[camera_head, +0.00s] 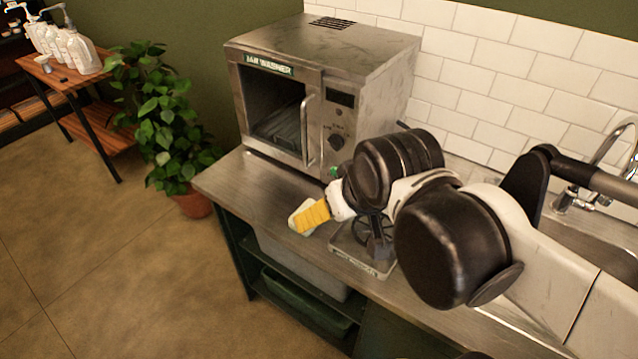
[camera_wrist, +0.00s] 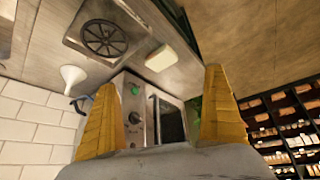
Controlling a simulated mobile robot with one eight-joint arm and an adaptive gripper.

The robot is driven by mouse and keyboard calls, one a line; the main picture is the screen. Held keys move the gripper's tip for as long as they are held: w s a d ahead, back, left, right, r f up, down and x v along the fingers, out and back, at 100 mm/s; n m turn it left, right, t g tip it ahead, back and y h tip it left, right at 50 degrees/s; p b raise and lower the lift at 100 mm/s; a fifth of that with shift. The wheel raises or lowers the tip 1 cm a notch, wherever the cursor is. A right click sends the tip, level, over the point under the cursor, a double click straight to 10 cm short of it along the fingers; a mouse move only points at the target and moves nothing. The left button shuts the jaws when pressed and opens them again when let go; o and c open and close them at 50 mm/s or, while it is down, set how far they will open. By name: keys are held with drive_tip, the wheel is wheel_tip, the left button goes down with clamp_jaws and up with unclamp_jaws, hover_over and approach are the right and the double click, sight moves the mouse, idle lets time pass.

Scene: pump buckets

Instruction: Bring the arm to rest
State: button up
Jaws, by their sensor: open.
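My arm reaches in from the right in the head view, over the steel counter (camera_head: 225,180). My gripper (camera_head: 308,218) has yellow fingers above the counter's front edge. In the wrist view my gripper (camera_wrist: 163,78) shows its two yellow fingers spread apart with nothing between them. The jar washer (camera_head: 270,65), a steel box with a door window and a dial, stands behind the gripper. It also shows between the fingers in the wrist view (camera_wrist: 138,130).
A square stand (camera_wrist: 82,15) with a round black grate sits below the arm. A pale block (camera_wrist: 160,58) and a white funnel (camera_wrist: 73,75) lie nearby. A faucet (camera_head: 600,155) is at the right. A plant (camera_head: 160,120) and bottle table (camera_head: 75,85) stand left; floor between is clear.

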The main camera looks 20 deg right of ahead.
drive_tip(key=shift+s+f+m+t, duration=0.3)
drive_tip(key=shift+s+t, duration=0.1)
drive_tip(key=shift+s, duration=0.3)
drive_tip(key=shift+f, duration=0.1)
drive_tip(key=shift+f+b, duration=0.9)
drive_tip(key=shift+b, duration=0.1)
